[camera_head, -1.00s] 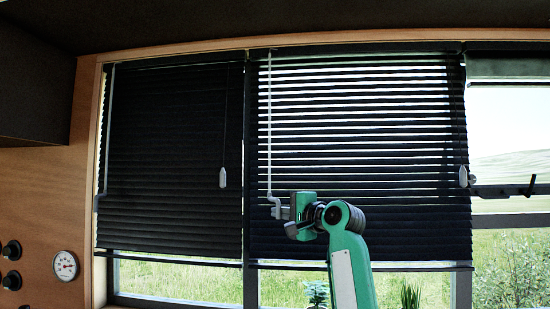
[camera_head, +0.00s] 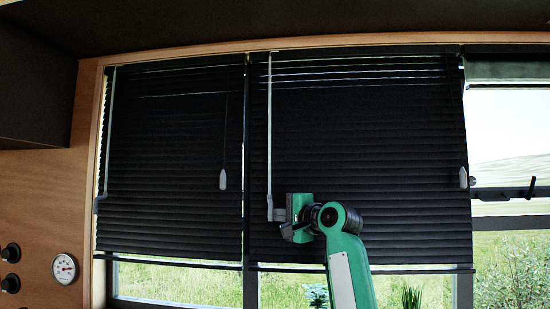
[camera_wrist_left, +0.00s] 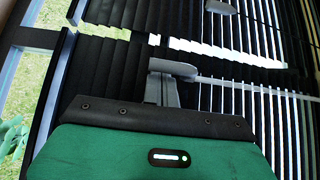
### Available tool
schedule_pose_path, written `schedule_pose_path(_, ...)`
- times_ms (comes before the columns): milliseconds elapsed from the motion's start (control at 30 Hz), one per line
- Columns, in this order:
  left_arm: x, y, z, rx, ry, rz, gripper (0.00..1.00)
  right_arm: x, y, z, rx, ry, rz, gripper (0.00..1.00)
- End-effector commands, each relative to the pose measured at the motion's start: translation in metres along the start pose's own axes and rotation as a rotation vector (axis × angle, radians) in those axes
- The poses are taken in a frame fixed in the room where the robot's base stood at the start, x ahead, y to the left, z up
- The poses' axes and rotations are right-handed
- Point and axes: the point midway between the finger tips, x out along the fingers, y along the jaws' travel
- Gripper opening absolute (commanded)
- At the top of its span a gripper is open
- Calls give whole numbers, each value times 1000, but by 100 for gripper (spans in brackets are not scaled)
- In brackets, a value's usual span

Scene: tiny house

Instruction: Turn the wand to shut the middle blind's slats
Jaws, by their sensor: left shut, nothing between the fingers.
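The middle blind (camera_head: 370,150) is dark and lowered. Its slats look almost closed in the head view, with thin lines of light only near the top. Its pale wand (camera_head: 269,130) hangs down the left side, and its lower end is at my left gripper (camera_head: 285,216). The wand also runs across the wrist view (camera_wrist_left: 260,88), with the slats behind it. My left gripper is shut with nothing held between its fingers, beside or touching the wand's bottom end; the exact contact is unclear. My right gripper is not in view.
The left blind (camera_head: 165,150) is lowered, with its own wand (camera_head: 109,130) and a cord tassel (camera_head: 223,180). Another tassel (camera_head: 463,178) hangs at the middle blind's right edge. A dial (camera_head: 64,268) and knobs are at lower left. A dark cabinet (camera_head: 35,95) overhangs the upper left.

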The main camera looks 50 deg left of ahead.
Motion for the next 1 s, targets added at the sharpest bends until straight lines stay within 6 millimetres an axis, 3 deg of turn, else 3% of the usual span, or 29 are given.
schedule_pose_path(333, -5, 1, -10, 1, 1, 0, 0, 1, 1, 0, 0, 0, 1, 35)
schedule_pose_path(1000, -72, 1, -10, 1, 2, 0, 0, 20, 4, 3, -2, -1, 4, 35)
